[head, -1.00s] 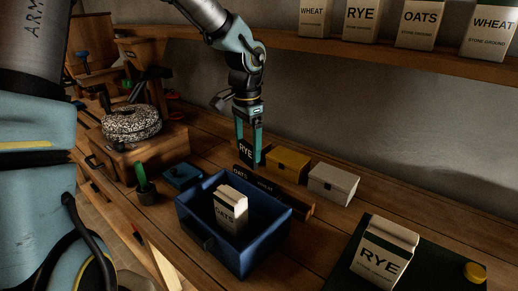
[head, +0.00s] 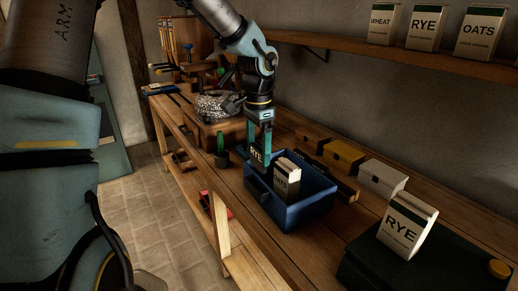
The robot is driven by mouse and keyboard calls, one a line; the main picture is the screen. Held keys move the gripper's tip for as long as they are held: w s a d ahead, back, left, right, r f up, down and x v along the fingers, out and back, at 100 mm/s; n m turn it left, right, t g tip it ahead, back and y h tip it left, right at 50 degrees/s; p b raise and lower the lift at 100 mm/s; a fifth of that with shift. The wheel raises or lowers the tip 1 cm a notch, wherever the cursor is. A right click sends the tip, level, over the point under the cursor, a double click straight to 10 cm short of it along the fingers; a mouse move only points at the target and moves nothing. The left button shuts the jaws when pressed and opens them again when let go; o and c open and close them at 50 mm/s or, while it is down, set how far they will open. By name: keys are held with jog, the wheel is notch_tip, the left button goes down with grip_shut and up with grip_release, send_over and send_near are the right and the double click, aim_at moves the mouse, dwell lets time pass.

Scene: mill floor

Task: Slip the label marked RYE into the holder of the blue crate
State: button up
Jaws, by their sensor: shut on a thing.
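My gripper (head: 260,142) is shut on a dark label with RYE in white letters (head: 256,155). It holds the label upright, fingers pointing down. The blue crate (head: 310,214) stands on the bench just below and to the right of it. In the picture the label overlaps the crate's far left edge; whether they touch I cannot tell. A paper bag (head: 287,180) stands inside the crate. The crate's holder seems to be a small dark piece on its left-facing front (head: 264,197), too dim to make out well.
A wooden rack (head: 342,184) lies behind the crate, with a mustard box (head: 343,155) and a white box (head: 383,177) beyond. A RYE bag (head: 404,228) stands at the right on a dark green surface (head: 375,264). A millstone (head: 215,106) and a green-handled tool (head: 221,145) are farther left.

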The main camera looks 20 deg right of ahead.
aim_at(258, 148)
jog(key=shift+a+f+b, duration=0.15)
jog(key=shift+f+b, duration=0.4)
jog(key=shift+f, duration=0.05)
jog(key=shift+f+b, duration=2.5)
jog(key=shift+f, duration=0.6)
jog(key=o, duration=1.1)
notch_tip(258, 148, up, 11)
jog(key=shift+f+b, duration=0.1)
jog(key=shift+b, duration=0.6)
